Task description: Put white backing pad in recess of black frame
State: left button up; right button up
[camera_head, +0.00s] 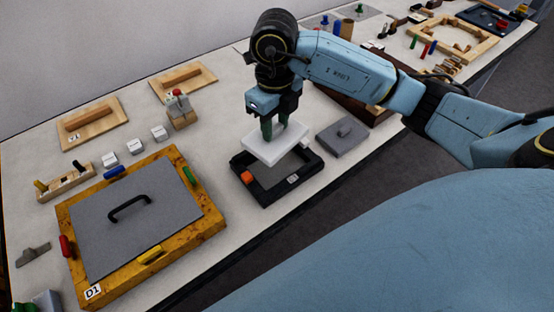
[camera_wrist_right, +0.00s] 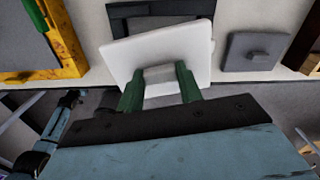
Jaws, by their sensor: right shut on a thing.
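My right gripper (camera_head: 272,127) is shut on the white backing pad (camera_head: 268,150), gripping a raised part on its top. In the right wrist view the green fingertips (camera_wrist_right: 160,82) pinch the grey block on the white pad (camera_wrist_right: 190,45). The pad is tilted and sits over the black frame (camera_head: 262,197), covering its far part. The frame has a grey floor and an orange piece at its left side. The frame also shows behind the pad in the right wrist view (camera_wrist_right: 160,10). I cannot tell whether pad and frame touch. My left gripper is not in view.
A grey plate with a knob (camera_head: 342,138) lies right of the frame. A large yellow wooden frame (camera_head: 210,222) with a grey handled panel stands at the left. Small white blocks (camera_head: 159,133) and wooden boards (camera_head: 92,122) lie behind. The table's front edge is close.

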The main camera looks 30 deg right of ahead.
jog(key=shift+d+f+m, duration=0.15)
jog(key=shift+m, duration=0.75)
send_over(277, 166)
notch_tip(277, 166, down, 10)
jog(key=shift+r, duration=0.1)
jog(key=shift+f, duration=0.2)
jog(key=o, duration=1)
jog(key=shift+c, duration=0.2)
notch_tip(277, 166, up, 12)
jog(key=shift+r, duration=0.2)
